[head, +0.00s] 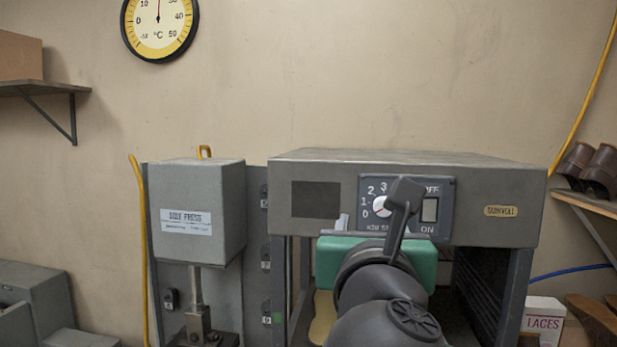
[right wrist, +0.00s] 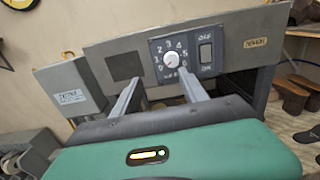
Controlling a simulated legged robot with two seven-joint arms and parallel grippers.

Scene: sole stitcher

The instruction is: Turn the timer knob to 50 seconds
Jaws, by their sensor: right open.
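The timer knob (head: 381,207) is a small white round knob on a dark panel on the front of the grey machine. Numbers ring it; the dial's right side is hidden in the head view by a dark finger of my right gripper (head: 372,214). In the right wrist view the knob (right wrist: 171,59) shows whole with its ring of digits, but its pointer is too small to read. My right gripper (right wrist: 159,77) is open, with its two fingers apart and reaching toward the panel, the knob appearing beyond and between their tips. Nothing is between the fingers. My left gripper is out of view.
A power switch (head: 430,210) marked OFF and ON sits just right of the dial. A grey press (head: 202,245) stands to the left, with a yellow hose beside it. A laces box (head: 543,318) and shelved shoes are at right. The wall behind is bare around a thermometer.

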